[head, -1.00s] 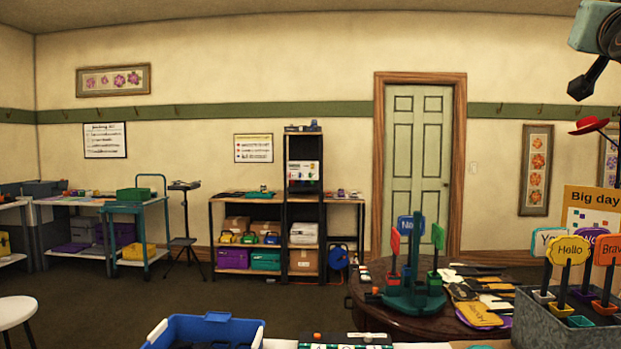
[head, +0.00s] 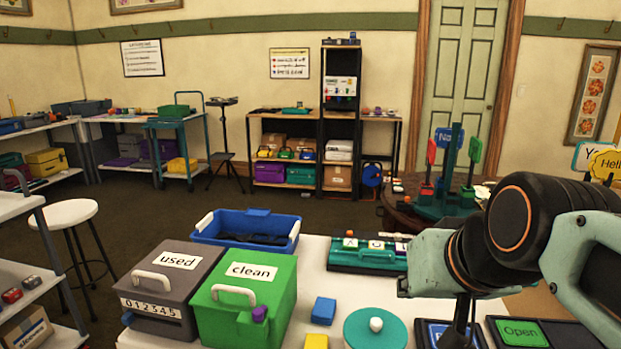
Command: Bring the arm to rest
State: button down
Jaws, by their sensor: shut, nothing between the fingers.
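My arm comes in from the right side of the head view, with its mint links and black joints over the right part of the white table (head: 318,262). My gripper (head: 459,328) is the dark, narrow part hanging down below the wrist. It is shut and holds nothing. It is in front of a blue-edged panel on the table, partly covering it. I cannot tell how far above the panel it is.
A grey "used" box (head: 165,300) and a green "clean" box (head: 262,320) stand at the table's left. A blue bin (head: 215,232) is behind them. A blue block (head: 323,311), teal disc (head: 362,330) and "Open" panel (head: 522,333) lie near the arm.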

jog(key=s+a+f+g, duration=0.1)
jog(key=s+f+g, duration=0.2)
jog(key=s+f, duration=0.6)
notch_tip(320, 180, up, 29)
jog(key=w+p, duration=0.1)
jog(key=p, duration=2.7)
jog(key=shift+a+n+h+p, duration=0.2)
jog(key=shift+n+h+p, duration=0.1)
jog(key=shift+h+p, duration=0.1)
jog(key=shift+w, duration=0.15)
